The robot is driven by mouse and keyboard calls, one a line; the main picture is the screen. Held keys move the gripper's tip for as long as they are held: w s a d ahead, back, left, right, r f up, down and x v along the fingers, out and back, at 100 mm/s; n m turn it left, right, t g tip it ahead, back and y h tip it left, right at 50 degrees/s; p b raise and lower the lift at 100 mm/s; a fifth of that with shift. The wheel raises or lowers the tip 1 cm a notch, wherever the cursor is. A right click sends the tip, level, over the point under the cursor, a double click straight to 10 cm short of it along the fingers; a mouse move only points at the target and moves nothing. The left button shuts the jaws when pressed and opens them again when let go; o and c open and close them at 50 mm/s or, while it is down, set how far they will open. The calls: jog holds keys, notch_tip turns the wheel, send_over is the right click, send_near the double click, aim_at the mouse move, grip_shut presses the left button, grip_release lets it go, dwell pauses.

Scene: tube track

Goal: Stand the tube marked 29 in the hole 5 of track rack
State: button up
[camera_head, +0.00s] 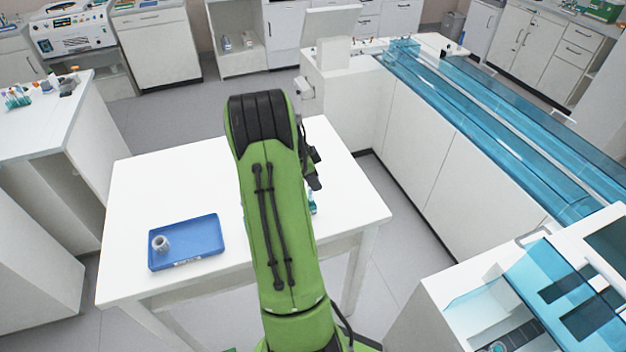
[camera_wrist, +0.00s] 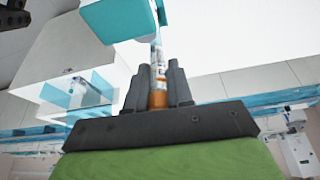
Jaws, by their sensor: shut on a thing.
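In the wrist view my gripper (camera_wrist: 157,80) is shut on a tube (camera_wrist: 157,72) with a printed white label and an orange lower end. The number on the label is too small to read. The tube's far end points up the picture, close to a teal and white block (camera_wrist: 125,18). I cannot tell whether they touch or whether this block is the track rack. No numbered hole shows. In the head view my green arm hides my gripper and the tube. A small teal piece (camera_head: 312,203) shows just right of the arm at the white table.
A blue tray (camera_head: 205,240) with a grey cylinder (camera_head: 160,244) in it lies on the white table (camera_head: 130,200), left of my arm. Much of the table's left is clear. A long white unit with blue clear covers (camera_head: 480,115) stands to the right.

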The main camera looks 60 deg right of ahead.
jog(key=shift+f+b, duration=0.45)
jog(key=shift+b, duration=0.35)
dwell(0.6)
jog(key=shift+f+b, duration=0.35)
jog(key=shift+b, duration=0.05)
jog(key=shift+f+b, duration=0.25)
jog(key=shift+b, duration=0.1)
jog(key=shift+f+b, duration=0.4)
jog(key=shift+f, duration=0.2)
jog(key=o, duration=0.9)
